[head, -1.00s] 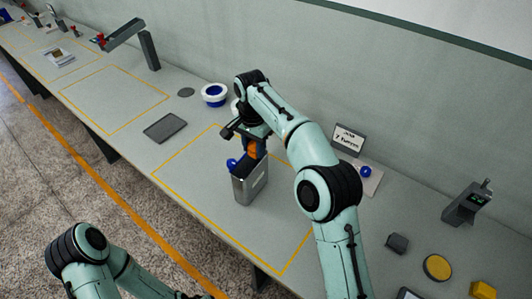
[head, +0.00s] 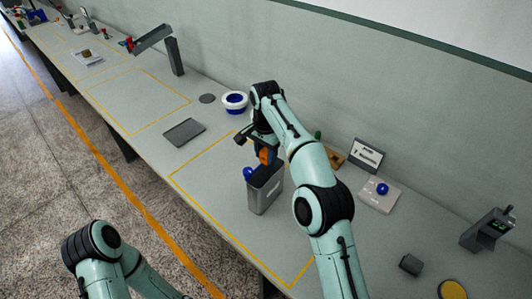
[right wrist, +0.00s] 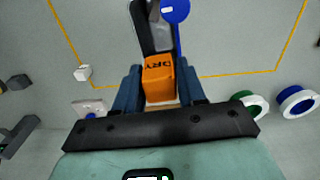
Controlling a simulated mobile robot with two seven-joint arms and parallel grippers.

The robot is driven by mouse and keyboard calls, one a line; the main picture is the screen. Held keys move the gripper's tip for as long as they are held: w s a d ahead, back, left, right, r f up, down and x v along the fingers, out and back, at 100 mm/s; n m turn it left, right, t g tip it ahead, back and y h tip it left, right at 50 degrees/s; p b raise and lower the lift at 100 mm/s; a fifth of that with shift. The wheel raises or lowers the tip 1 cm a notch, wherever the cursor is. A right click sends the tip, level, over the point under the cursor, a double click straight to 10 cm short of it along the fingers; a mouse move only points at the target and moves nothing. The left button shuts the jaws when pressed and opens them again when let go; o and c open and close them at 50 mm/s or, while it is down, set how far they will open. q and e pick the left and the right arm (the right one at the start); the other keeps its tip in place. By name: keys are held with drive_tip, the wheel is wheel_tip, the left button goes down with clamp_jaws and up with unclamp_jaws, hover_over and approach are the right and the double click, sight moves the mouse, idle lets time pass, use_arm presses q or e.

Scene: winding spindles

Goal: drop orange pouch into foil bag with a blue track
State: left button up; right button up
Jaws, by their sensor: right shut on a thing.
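The orange pouch (head: 265,156) is between the fingers of my right gripper (head: 264,150), which is shut on it. In the right wrist view the pouch (right wrist: 159,80) shows dark lettering, with a finger on each side. The silvery foil bag (head: 264,193) stands upright on the table, right below the pouch. I cannot tell whether the pouch's lower end is inside its mouth. The blue track (head: 250,174) ends in a round blue tab at the bag's left edge; it shows beyond the pouch in the right wrist view (right wrist: 176,11). My left gripper is out of view.
A dark tray (head: 184,132) is to the left. A sign (head: 366,154) and a blue-knobbed plate (head: 380,194) are to the right.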

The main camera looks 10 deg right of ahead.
sight(266, 165)
drive_tip(key=shift+f, duration=0.1)
drive_tip(key=shift+f+b, duration=0.45)
drive_tip(key=shift+f, duration=2.1)
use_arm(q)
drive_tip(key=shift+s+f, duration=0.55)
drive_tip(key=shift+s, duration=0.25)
use_arm(e)
drive_tip(key=o, duration=1.1)
drive_tip(key=shift+r, duration=0.1)
drive_tip(key=shift+r+p, duration=0.55)
drive_tip(key=shift+r, duration=0.95)
drive_tip(key=shift+w+r, duration=0.25)
drive_tip(key=shift+r, duration=0.2)
drive_tip(key=shift+s+r, duration=0.1)
drive_tip(key=shift+r, duration=0.2)
drive_tip(key=shift+s+r, duration=0.25)
drive_tip(key=shift+r, duration=0.05)
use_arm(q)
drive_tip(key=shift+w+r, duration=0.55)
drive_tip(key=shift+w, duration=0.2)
use_arm(e)
drive_tip(key=shift+w, duration=0.1)
